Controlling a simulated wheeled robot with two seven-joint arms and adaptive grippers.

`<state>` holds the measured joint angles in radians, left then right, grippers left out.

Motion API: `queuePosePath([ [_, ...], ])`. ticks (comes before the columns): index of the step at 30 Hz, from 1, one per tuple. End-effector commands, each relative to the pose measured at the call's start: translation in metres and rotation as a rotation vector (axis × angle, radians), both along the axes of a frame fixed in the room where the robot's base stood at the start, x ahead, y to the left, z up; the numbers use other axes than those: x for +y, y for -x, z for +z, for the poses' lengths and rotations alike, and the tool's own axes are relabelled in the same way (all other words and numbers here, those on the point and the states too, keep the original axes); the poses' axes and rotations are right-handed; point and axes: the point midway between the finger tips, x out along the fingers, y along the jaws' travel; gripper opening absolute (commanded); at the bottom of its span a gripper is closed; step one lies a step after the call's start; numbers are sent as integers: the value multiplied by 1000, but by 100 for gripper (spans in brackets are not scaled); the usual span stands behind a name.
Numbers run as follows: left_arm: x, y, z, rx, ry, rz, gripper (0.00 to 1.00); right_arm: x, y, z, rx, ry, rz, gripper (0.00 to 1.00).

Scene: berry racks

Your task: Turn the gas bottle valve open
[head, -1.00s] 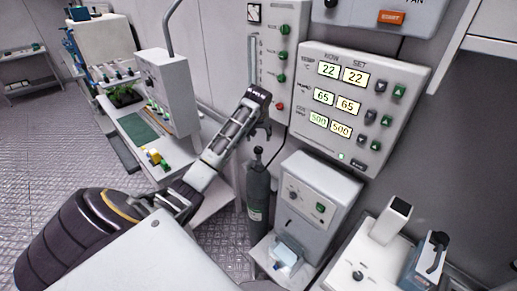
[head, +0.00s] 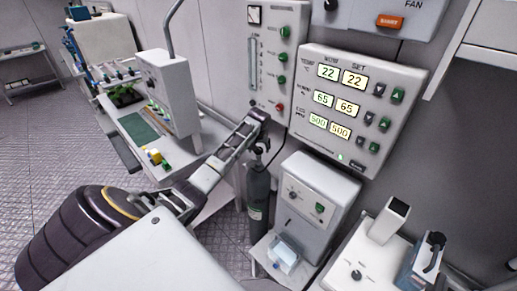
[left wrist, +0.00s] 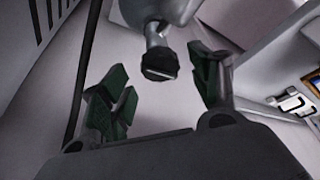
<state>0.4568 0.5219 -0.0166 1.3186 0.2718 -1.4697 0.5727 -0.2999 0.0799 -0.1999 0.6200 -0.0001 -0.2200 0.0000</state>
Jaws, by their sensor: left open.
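The gas bottle (head: 258,198) is a dark grey-green cylinder standing upright against the wall, left of a white box unit. Its top is partly hidden behind my left gripper (head: 261,147), which reaches down over it from above. In the left wrist view, the dark round valve knob (left wrist: 159,64) sits on a grey neck, a little beyond and between the open fingers. My left gripper (left wrist: 160,92) is open there, with green pads on either side and clear space to the knob. I see no contact. My right gripper is not in view.
A wall panel with lit displays (head: 362,105) is right of the gripper, and a narrow panel with green knobs (head: 272,55) is behind it. The white box unit (head: 318,200) stands close to the bottle's right. A bench with a green mat (head: 139,127) lies left.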

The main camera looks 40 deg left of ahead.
Motion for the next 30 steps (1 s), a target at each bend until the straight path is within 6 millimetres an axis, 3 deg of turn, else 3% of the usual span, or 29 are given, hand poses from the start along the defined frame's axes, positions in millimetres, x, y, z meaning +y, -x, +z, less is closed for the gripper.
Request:
queuePosePath([
  [9,5,-5,-16,-1,-1,0,62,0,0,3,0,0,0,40],
  [20,5,-6,-18,-2,-1,0,62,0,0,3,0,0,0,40],
  [30,5,-6,-19,-1,-1,0,21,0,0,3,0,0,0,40],
])
